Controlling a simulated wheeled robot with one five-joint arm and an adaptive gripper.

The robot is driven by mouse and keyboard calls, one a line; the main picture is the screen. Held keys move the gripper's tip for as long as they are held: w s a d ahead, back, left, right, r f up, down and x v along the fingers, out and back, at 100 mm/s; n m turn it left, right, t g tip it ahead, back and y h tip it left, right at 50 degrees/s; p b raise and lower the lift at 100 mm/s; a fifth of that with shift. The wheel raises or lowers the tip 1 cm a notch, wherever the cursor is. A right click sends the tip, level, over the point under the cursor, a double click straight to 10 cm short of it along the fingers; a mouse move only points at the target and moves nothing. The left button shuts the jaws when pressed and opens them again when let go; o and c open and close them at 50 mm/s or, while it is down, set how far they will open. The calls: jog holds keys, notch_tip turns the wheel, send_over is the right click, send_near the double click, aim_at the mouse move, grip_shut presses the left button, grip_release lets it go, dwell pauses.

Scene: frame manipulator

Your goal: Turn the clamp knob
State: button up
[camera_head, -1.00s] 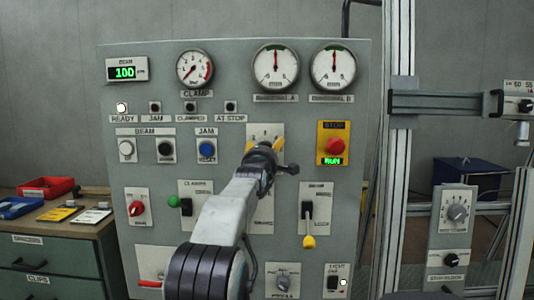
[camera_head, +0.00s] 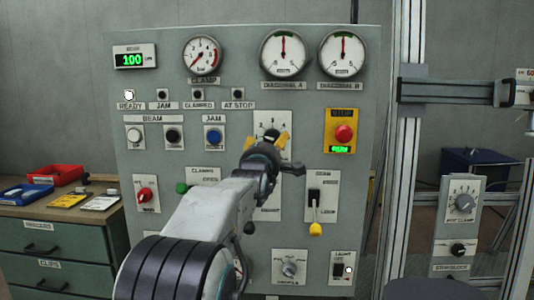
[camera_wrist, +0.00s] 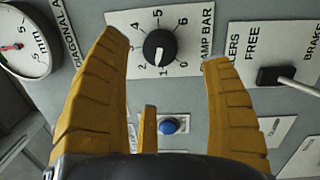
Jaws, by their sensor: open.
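The clamp knob (camera_wrist: 160,46) is a round black knob on a white plate marked 0 to 6 and partly legible as clamp bar. Its white mark points down, near the 1. In the head view the knob's plate (camera_head: 271,116) is partly covered by my gripper (camera_head: 267,141). My gripper is open, with its two yellow fingers on either side of the knob in the wrist view (camera_wrist: 165,49). Both fingers look apart from the knob; the depth gap is hard to tell. The clamp gauge (camera_head: 202,55) is at the panel's upper left.
A brake lever (camera_head: 315,205) with a yellow end is right of the gripper. A red stop button (camera_head: 344,133) sits above it. A blue jam button (camera_wrist: 168,125) shows between the fingers. A metal post (camera_head: 403,150) stands right of the panel.

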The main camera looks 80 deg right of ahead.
jog(key=shift+a+f, duration=0.15)
jog(key=shift+a, duration=1.5)
